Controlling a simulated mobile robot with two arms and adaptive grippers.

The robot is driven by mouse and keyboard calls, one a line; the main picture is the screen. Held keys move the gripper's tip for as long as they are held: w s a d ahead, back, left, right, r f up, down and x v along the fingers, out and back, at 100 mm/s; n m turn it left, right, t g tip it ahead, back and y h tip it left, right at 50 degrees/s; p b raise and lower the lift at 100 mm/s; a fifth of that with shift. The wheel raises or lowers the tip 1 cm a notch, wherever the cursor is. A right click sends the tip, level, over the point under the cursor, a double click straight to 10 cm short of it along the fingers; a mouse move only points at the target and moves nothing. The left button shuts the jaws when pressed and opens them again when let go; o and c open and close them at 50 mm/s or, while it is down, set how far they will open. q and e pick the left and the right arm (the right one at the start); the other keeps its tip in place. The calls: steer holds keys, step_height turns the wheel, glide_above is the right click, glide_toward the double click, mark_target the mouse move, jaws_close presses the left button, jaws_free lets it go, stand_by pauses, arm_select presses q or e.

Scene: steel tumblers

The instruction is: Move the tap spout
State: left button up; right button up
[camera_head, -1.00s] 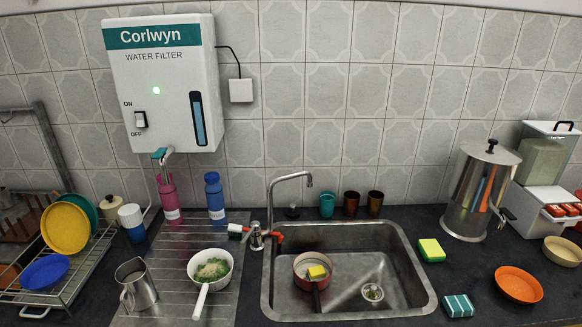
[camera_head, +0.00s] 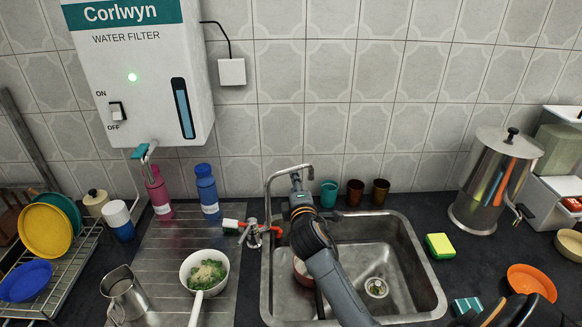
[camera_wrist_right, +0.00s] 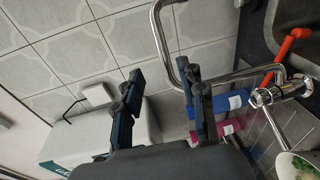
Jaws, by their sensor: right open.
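The tap spout (camera_head: 284,170) is a bent chrome tube. It rises at the back left of the sink and reaches right over the basin. My right gripper (camera_head: 298,184) is at the spout's outer end in the head view, with my forearm crossing the basin from below. In the right wrist view the spout (camera_wrist_right: 161,45) shows close to the fingers of the open gripper (camera_wrist_right: 164,72), and the right-hand finger overlaps part of it. I cannot tell whether they touch. My left gripper is not in view.
The steel sink (camera_head: 433,280) holds a red pan (camera_head: 301,272), partly hidden by my arm. Teal and brown tumblers (camera_head: 329,193) stand behind it. A water filter (camera_head: 140,70), two bottles (camera_head: 207,192) and a white pan (camera_head: 204,270) are at the left. A steel urn (camera_head: 492,185) stands right.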

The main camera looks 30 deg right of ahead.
mark_target(291, 168)
steer(key=p+x, duration=0.1)
steer(key=x, duration=0.9)
steer(key=shift+f, duration=0.15)
steer(key=shift+w+d+f, duration=0.1)
steer(key=shift+w, duration=0.05)
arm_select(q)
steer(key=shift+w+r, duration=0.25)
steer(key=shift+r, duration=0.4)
arm_select(e)
jaws_close()
